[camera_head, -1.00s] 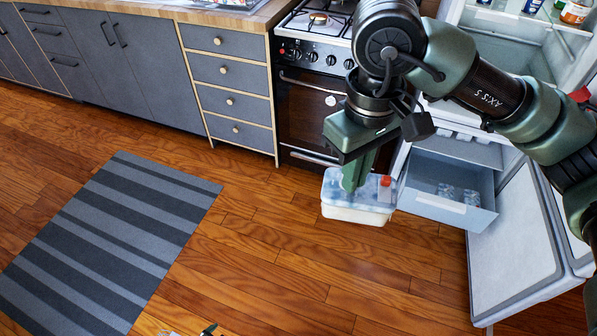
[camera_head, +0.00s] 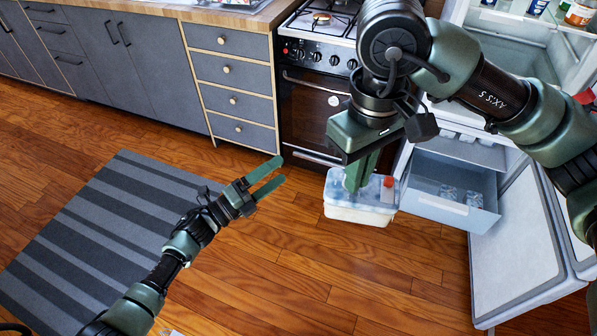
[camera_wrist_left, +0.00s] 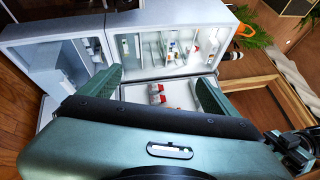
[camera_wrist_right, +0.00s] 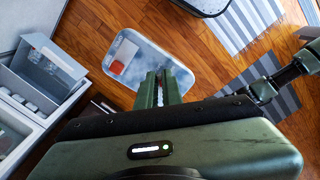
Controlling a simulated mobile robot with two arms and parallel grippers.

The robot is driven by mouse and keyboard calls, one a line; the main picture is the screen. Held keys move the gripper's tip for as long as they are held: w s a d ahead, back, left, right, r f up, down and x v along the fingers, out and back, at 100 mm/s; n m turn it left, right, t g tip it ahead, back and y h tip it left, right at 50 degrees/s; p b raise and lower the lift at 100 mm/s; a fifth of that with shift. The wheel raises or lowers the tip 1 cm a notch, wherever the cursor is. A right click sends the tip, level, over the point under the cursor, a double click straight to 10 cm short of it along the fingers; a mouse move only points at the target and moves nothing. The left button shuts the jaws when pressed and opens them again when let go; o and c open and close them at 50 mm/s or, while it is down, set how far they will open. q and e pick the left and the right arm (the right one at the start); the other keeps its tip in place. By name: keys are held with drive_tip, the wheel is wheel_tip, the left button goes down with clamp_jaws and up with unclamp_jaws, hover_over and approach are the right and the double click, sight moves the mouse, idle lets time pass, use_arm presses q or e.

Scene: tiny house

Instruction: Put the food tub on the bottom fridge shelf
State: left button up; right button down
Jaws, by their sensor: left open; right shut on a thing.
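The food tub (camera_head: 343,212) is a clear box with a bluish lid and a red patch. My right gripper (camera_head: 360,175) is shut on it and holds it in front of the oven and open drawer. The tub also shows in the right wrist view (camera_wrist_right: 128,62), beyond the closed fingers (camera_wrist_right: 160,85). My left gripper (camera_head: 273,178) is open and empty, to the left of the tub. The open fridge (camera_head: 500,130) stands at the right, its lower part partly hidden by my right arm. Its shelves also show in the left wrist view (camera_wrist_left: 150,45).
A pulled-out drawer (camera_head: 445,207) with a few items sits low in the fridge. The lower door (camera_head: 510,245) stands open at the right. The stove (camera_head: 312,85) and grey cabinets (camera_head: 150,65) line the back. A striped rug (camera_head: 95,230) lies left; the middle floor is clear.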

use_arm(q)
drive_tip(key=s+d+r+m+g+h, duration=0.35)
drive_tip(key=r+m+g+h, duration=0.2)
drive_tip(key=r+m, duration=0.4)
drive_tip(key=m+g+y, duration=0.3)
drive_tip(key=m+g, duration=0.8)
drive_tip(key=m, duration=0.6)
approach(367, 188)
drive_tip(key=shift+n+h, duration=0.25)
drive_tip(key=shift+n, duration=0.1)
drive_tip(key=d, duration=0.3)
drive_tip(key=s+d, duration=0.1)
drive_tip(key=d, duration=0.6)
drive_tip(key=shift+s+f, duration=0.4)
drive_tip(key=c, duration=1.9)
clamp_jaws()
use_arm(e)
drive_tip(key=c, duration=1.5)
unclamp_jaws()
